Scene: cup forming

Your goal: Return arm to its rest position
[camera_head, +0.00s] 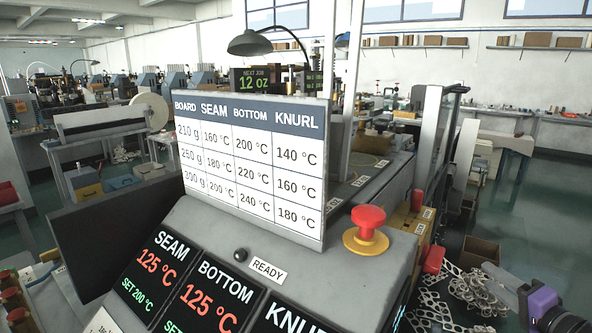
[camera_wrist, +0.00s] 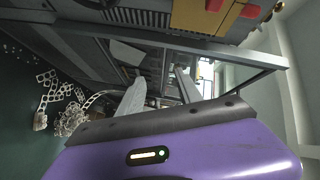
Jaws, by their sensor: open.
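My gripper (camera_wrist: 160,76) shows in the wrist view beyond the purple wrist housing. Its two grey fingers stand apart with no object between them. In the head view a purple and dark part of my arm (camera_head: 541,302) is at the lower right edge, to the right of the machine and low beside it. The fingers cannot be made out clearly there. Most of the arm is out of view.
The control console (camera_head: 345,262) carries a red stop button (camera_head: 368,220), temperature displays and a settings board (camera_head: 255,160). Perforated paper scrap (camera_head: 465,290) and a cardboard box (camera_head: 480,250) lie near my arm. Green floor (camera_head: 540,225) is open at the right.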

